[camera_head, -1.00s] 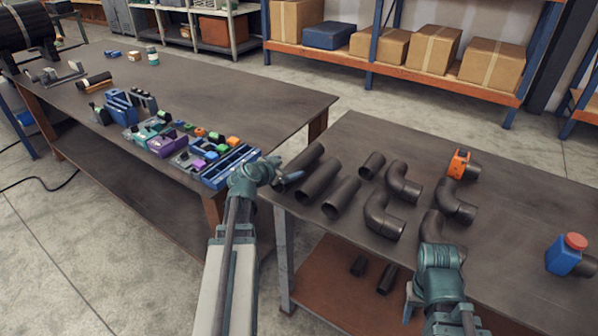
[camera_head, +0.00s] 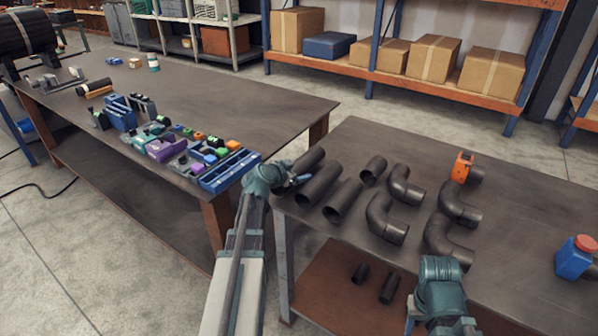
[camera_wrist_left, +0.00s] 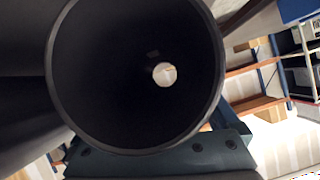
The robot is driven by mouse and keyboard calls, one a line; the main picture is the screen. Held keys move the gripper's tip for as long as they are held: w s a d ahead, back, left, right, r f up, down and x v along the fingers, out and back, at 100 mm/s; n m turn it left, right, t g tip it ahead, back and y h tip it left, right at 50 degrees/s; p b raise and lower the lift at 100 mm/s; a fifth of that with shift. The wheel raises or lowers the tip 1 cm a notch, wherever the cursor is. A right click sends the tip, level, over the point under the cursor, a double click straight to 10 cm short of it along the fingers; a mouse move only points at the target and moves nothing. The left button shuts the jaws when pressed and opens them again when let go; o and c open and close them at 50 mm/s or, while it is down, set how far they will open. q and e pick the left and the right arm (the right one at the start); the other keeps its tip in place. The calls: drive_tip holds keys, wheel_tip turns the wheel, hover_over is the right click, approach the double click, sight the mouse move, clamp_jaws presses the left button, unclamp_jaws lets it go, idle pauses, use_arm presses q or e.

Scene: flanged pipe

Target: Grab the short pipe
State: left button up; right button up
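The short pipe (camera_head: 373,170) is a dark stub on the right table, behind the row of longer straight pipes and left of the elbows. My left gripper (camera_head: 299,180) is at the table's left edge, close beside the leftmost long pipe (camera_head: 311,158) and left of the short pipe. Its fingers are too small to read. In the left wrist view, a dark pipe's round opening (camera_wrist_left: 137,75) fills the middle, very close, with a bright spot at its far end. I cannot tell which pipe this is.
Two more long pipes (camera_head: 342,200) lie right of the leftmost one. Several elbows (camera_head: 386,220) lie beyond. An orange part (camera_head: 464,166) and a blue bottle with a red cap (camera_head: 574,258) stand at right. The left table (camera_head: 270,110) holds trays of small parts (camera_head: 230,170).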

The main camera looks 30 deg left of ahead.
use_arm(q)
clamp_jaws()
drive_tip(key=shift+r, duration=0.15)
idle(0.4)
wheel_tip(320, 180, up, 10)
drive_tip(key=p, duration=1)
